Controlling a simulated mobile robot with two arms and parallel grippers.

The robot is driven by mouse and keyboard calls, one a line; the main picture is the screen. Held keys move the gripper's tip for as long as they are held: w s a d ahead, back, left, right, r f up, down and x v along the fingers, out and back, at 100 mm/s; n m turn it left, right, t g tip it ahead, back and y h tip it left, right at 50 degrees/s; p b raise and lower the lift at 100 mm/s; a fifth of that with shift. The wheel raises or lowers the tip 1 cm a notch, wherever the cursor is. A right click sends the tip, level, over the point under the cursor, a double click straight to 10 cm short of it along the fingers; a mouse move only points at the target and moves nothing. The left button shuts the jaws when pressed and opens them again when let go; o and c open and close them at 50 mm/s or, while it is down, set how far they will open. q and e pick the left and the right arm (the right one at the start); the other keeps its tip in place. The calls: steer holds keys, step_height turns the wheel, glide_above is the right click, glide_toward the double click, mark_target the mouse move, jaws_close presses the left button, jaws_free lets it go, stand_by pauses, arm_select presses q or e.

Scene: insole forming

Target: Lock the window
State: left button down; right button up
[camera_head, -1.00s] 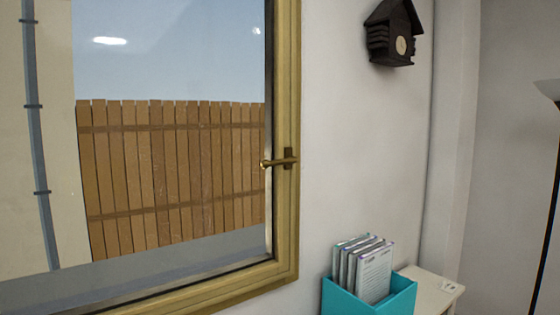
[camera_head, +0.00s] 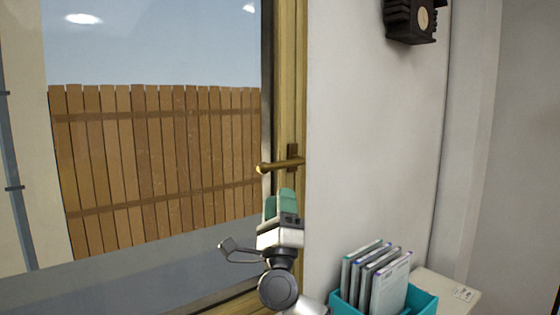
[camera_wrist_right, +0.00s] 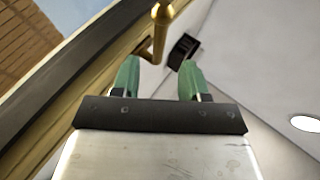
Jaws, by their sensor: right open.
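The window (camera_head: 291,90) has a golden wooden frame, and its sash looks closed. Its brass handle (camera_head: 278,166) sits on the right side of the frame and points left, roughly level. My right gripper (camera_head: 281,198) is just below the handle, with green fingers pointing up. In the right wrist view its two fingers (camera_wrist_right: 157,78) are apart with nothing between them. The handle (camera_wrist_right: 160,35) shows there just beyond the fingertips, running down toward the gap. My left gripper is not in view.
A dark birdhouse-shaped clock (camera_head: 411,22) hangs on the white wall (camera_head: 375,130).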

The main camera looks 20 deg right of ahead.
mark_target(280, 165)
steer(key=p+x, duration=0.1)
steer(key=x, duration=0.1)
steer(key=p+x, duration=0.1)
steer(key=x, duration=0.2)
steer(key=shift+s+r, duration=0.1)
steer(key=shift+r, duration=0.35)
steer(key=shift+w+d+r+p, duration=0.15)
steer(key=shift+w+r+p, duration=0.2)
steer(key=shift+w, duration=0.25)
steer(key=shift+w+d+r+p, duration=0.2)
steer(key=shift+w+r, duration=0.3)
steer(key=shift+w, duration=0.05)
steer(key=shift+r, duration=0.15)
steer(key=shift+w, duration=0.1)
steer(key=shift+c, duration=0.6)
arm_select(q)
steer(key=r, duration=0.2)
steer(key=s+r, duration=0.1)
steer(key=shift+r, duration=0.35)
arm_select(e)
jaws_close()
